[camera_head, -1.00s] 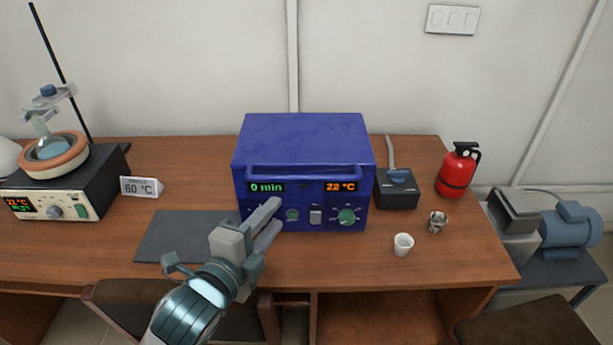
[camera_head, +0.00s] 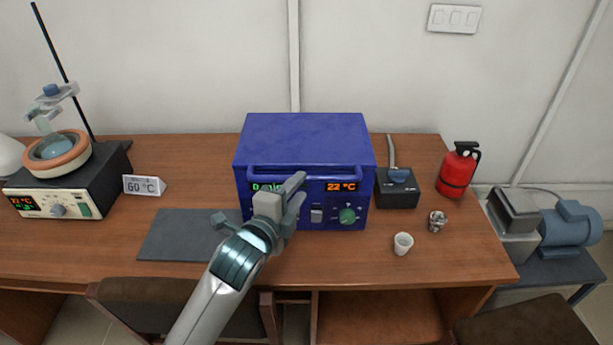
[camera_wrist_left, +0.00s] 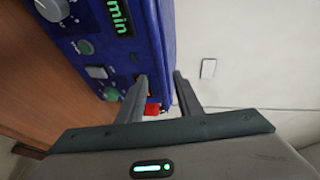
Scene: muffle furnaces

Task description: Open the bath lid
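The blue bath box (camera_head: 305,140) stands on the table with its lid closed. A blue handle bar (camera_head: 345,172) runs along the upper front edge, above the displays and knobs. My left gripper (camera_head: 298,190) is in front of the box, just below the handle's middle, and hides part of the front panel. In the left wrist view its two fingers (camera_wrist_left: 160,82) are apart with nothing held between them. The handle bar (camera_wrist_left: 154,45) shows there beyond the fingertips; whether they touch it I cannot tell. My right gripper is not in view.
A grey mat (camera_head: 185,235) lies left of the box, with a 60 °C sign (camera_head: 143,186) behind it. A dark block (camera_head: 397,190), white cup (camera_head: 402,243), small metal piece (camera_head: 437,221) and red extinguisher (camera_head: 458,170) stand to the right. A heating unit (camera_head: 70,185) stands far left.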

